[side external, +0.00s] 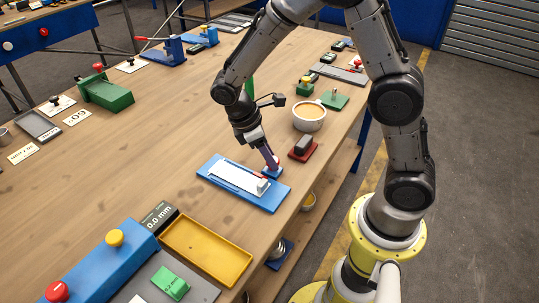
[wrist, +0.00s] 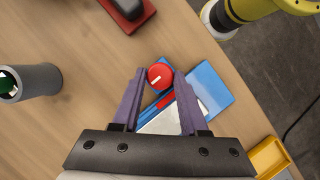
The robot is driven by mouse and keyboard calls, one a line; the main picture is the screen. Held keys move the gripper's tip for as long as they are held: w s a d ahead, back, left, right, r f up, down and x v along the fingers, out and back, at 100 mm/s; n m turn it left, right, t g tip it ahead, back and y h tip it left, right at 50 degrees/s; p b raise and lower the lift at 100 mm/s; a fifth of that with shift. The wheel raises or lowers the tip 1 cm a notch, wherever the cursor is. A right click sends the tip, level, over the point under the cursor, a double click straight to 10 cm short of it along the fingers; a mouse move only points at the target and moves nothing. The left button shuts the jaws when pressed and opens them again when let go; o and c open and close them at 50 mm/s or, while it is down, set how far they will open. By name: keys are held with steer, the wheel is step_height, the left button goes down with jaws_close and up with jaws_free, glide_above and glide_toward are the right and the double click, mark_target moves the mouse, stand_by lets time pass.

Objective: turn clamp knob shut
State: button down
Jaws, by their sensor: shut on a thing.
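The clamp is a blue base (side external: 262,203) with a white slab (side external: 236,177) on it, near the table's right edge. In the wrist view the red round knob (wrist: 160,77) has a white pointer mark and sits at the end of the blue base (wrist: 209,82). A red bar (wrist: 164,101) lies beside the knob, partly between my fingers. My gripper (side external: 271,167) reaches down at the clamp's far end. In the wrist view the purple fingers of my gripper (wrist: 159,73) are on both sides of the knob, shut on it. In the side view the fingers mostly hide the knob.
A dark block on a red base (side external: 303,148) and a cup (side external: 309,115) stand close behind my gripper. A yellow tray (side external: 207,250) and a gauge reading 0.0 mm (side external: 158,216) are in front. A grey cylinder (wrist: 31,82) stands left in the wrist view. Open wood lies left of the clamp.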

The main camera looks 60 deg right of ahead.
steer(key=m, duration=0.2)
steer(key=m+g+y, duration=0.1)
steer(key=m, duration=0.1)
steer(key=shift+w+d+m+y, duration=0.15)
steer(key=shift+m+y, duration=0.15)
steer(key=shift+m, duration=0.1)
steer(key=m+y, duration=0.1)
steer(key=m, duration=0.3)
steer(key=shift+d+r+m+y, duration=0.1)
steer(key=shift+d+m+y, duration=0.1)
steer(key=shift+m+y, duration=0.15)
steer(key=m+y, duration=0.1)
steer(key=m, duration=0.3)
steer(key=shift+d+m+y, duration=0.15)
steer(key=shift+m+y, duration=0.1)
steer(key=shift+y, duration=0.1)
steer(key=shift+d+m+t+y, duration=0.1)
steer(key=shift+m+t+y, duration=0.45)
steer(key=shift+m, duration=1.25)
steer(key=shift+c, duration=2.2)
jaws_free()
